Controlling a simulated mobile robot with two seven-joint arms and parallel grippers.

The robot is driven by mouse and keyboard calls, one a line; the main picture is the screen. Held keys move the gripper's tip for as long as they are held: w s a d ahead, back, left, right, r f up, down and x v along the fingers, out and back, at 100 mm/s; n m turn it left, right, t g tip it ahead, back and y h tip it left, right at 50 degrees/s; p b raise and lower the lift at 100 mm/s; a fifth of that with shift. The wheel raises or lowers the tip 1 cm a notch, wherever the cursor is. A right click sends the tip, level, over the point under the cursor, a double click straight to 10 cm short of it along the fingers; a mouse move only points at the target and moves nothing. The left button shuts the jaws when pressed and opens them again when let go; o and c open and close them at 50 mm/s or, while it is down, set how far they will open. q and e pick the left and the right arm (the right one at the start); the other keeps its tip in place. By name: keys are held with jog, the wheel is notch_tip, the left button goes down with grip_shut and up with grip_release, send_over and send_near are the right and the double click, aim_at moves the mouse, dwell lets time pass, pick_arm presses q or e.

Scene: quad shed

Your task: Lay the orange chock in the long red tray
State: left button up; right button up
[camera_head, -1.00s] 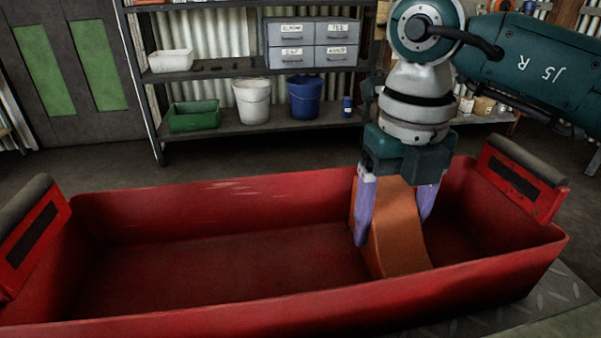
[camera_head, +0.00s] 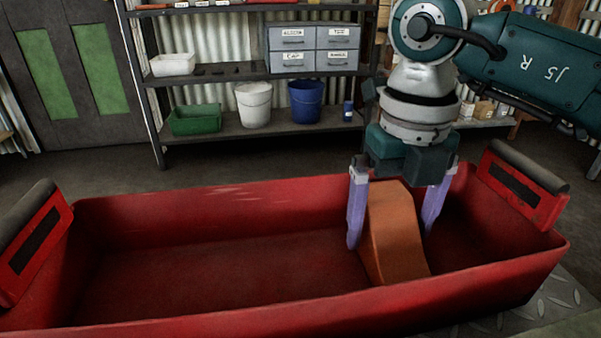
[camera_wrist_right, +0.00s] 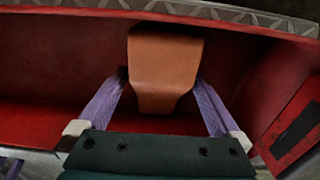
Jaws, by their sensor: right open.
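The orange chock (camera_head: 394,235) is inside the long red tray (camera_head: 210,308), toward its right end. Its near end reaches down to the tray floor close to the front wall. My right gripper (camera_head: 395,238) is open, with one purple finger on each side of the chock and gaps showing beside it. In the right wrist view the chock (camera_wrist_right: 164,72) lies ahead of and between the spread fingers (camera_wrist_right: 160,95), and the red tray (camera_wrist_right: 60,65) surrounds it. My left gripper is not in view.
The tray has raised end handles, at left (camera_head: 35,240) and right (camera_head: 522,185). The tray floor left of the chock is clear. Behind, a shelf (camera_head: 265,132) holds a green bin (camera_head: 195,119), a white bucket (camera_head: 253,104) and a blue bucket (camera_head: 305,101).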

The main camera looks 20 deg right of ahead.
aim_at(394, 214)
notch_tip(394, 214, up, 11)
jog(key=p, duration=0.3)
jog(key=shift+r, duration=0.1)
